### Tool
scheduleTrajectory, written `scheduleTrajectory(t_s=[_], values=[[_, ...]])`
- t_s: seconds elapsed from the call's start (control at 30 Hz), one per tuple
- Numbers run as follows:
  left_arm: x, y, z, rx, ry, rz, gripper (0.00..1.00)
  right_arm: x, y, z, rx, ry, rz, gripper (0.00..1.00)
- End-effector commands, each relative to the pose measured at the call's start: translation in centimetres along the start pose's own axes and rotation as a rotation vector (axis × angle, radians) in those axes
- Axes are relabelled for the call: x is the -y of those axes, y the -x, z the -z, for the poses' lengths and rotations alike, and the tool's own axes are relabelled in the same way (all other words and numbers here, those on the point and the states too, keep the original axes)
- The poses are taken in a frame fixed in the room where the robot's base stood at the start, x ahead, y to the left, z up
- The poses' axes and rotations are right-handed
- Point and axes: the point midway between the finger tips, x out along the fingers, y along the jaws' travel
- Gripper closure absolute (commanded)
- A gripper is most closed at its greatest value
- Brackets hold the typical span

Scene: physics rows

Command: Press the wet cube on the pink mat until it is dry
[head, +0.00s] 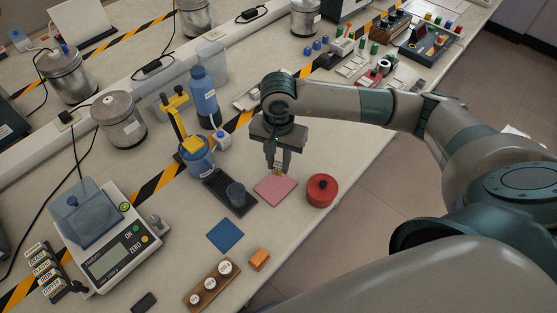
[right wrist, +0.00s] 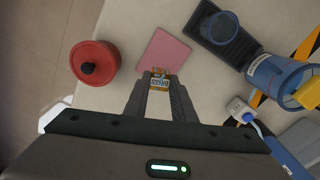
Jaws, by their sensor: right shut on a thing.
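My right gripper (head: 277,164) points down over the far edge of the pink mat (head: 276,190). It is shut on a small brass-coloured cube (head: 278,172). In the right wrist view the cube (right wrist: 160,80) sits between the fingertips with a label facing the camera, and the pink mat (right wrist: 163,51) lies just beyond it. I cannot tell whether the cube touches the mat, or whether its hidden faces are wet. My left gripper is not in view.
A red lidded pot (head: 321,191) stands right of the mat. A blue mat (head: 225,236), an orange block (head: 260,260) and a scale (head: 107,250) are nearer. A blue bottle (head: 203,95) stands behind.

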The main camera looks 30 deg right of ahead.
Motion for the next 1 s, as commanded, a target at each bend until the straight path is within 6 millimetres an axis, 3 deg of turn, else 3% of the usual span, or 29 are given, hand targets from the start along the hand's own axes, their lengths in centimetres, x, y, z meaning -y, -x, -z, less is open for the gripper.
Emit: scheduleTrajectory(t_s=[0.6,1.0], values=[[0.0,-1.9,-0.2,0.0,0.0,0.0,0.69,0.0,-4.4,0.0,0.0,0.001,0.0,1.0],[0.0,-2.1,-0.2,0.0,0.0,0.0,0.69,0.0,-5.2,0.0,0.0,0.0,0.0,1.0]])
